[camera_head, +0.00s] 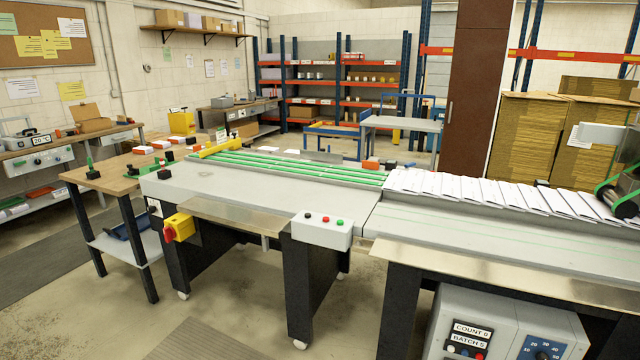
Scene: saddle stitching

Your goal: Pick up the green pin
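A small green upright piece (90,162) on a dark base stands near the left end of the wooden side table (112,180); it may be the green pin, but it is too small to be sure. A small black and red piece (164,164) is close by. My gripper is not in view.
A grey machine bed (262,192) with green strips adjoins the table, with a yellow handle (220,148) at its far left corner. Overlapping white sheets (480,190) run right. A yellow-red switch box (179,227) juts out in front. Floor is clear at the lower left.

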